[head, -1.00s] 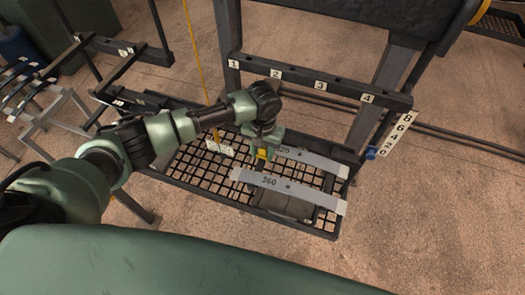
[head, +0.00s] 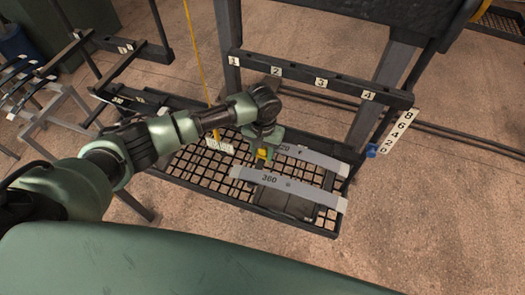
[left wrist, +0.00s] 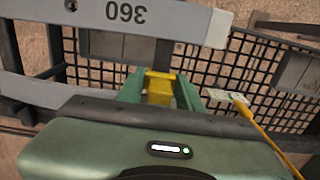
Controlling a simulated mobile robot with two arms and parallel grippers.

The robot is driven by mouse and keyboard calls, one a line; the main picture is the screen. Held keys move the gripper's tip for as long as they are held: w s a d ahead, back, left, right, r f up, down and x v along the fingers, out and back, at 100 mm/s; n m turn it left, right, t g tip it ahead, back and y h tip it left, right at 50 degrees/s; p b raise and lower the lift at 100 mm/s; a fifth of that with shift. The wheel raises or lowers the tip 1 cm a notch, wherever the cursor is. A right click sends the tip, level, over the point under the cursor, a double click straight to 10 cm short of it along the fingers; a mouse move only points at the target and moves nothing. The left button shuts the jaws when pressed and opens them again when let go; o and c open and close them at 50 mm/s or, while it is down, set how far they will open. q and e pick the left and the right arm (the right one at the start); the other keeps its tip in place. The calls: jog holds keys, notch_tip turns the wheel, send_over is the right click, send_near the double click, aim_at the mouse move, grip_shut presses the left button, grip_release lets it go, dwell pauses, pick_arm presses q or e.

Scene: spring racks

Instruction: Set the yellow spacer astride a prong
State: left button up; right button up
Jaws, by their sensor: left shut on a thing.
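My left gripper (head: 262,157) is shut on the yellow spacer (head: 261,153), over the grid tray. In the left wrist view the spacer (left wrist: 158,88) sits between the green fingers, close to the grey leaf marked 360. The leaf marked 360 (head: 310,194) lies across the near part of the tray, and a second grey leaf (head: 320,159) lies behind it, its label partly covered by the gripper. I cannot make out a prong under the spacer; the gripper hides that spot. My right gripper is not in view.
A black rail (head: 300,78) numbered 1 to 4 stands behind the grid tray (head: 190,174). A yellow cord (head: 194,50) hangs down to a white tag (head: 220,146). A numbered upright scale (head: 397,134) with a blue clip stands at the right. More racks stand at the far left.

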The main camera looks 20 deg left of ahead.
pick_arm(q)
jog(key=o, duration=1.1)
